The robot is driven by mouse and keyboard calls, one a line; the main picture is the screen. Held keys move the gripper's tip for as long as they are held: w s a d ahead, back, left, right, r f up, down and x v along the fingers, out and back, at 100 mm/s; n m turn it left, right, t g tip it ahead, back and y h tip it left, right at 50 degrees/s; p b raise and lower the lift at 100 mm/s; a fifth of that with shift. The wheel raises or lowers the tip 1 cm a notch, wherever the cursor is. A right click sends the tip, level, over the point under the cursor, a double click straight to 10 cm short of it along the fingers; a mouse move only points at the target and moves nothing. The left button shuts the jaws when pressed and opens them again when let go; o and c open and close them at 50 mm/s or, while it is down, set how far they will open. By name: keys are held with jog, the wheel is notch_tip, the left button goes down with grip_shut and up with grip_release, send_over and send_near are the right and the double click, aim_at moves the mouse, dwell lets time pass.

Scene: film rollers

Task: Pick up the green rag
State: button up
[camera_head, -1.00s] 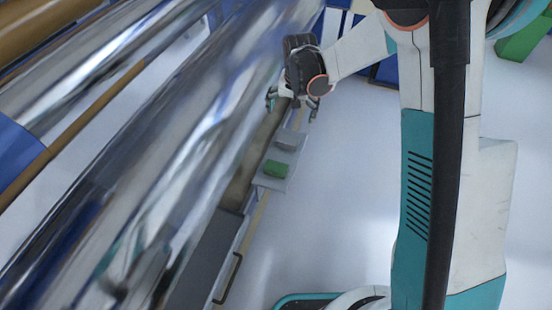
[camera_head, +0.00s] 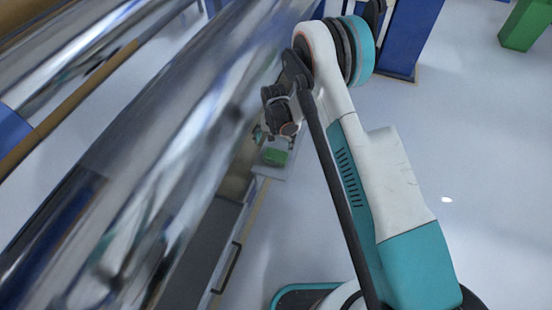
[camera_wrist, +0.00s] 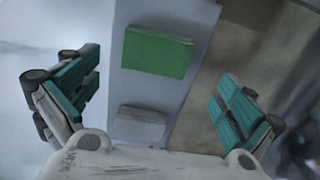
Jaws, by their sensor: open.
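The green rag (camera_wrist: 158,52) is a flat rectangular block shape lying on a narrow light grey shelf (camera_wrist: 194,16). In the wrist view it sits ahead of my gripper (camera_wrist: 162,108), between the lines of its two teal-padded fingers. The fingers are wide apart with nothing held between them. In the head view the green rag (camera_head: 274,157) shows just below my gripper (camera_head: 273,138), whose fingers are partly hidden by the wrist. A gap between gripper and rag cannot be judged exactly.
A grey block (camera_wrist: 140,127) lies on the same shelf, nearer my gripper. Large shiny film rollers (camera_head: 150,150) run along the left. A grey cabinet with a black handle (camera_head: 228,268) stands below the shelf in the head view. Open floor (camera_head: 460,150) lies to the right.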

aim_at(275, 156)
notch_tip(275, 156, down, 3)
jog(key=shift+r+b, duration=0.1)
jog(key=shift+b, duration=0.2)
jog(key=shift+s+d+f+b, duration=0.15)
jog(key=shift+f+b, duration=0.6)
jog(key=shift+f, duration=0.6)
jog(key=shift+s+f+b, duration=0.15)
jog(key=shift+f+b, duration=0.55)
jog(key=shift+f, duration=0.65)
jog(key=shift+r, duration=0.1)
jog(key=shift+c, duration=0.2)
jog(key=c, duration=0.8)
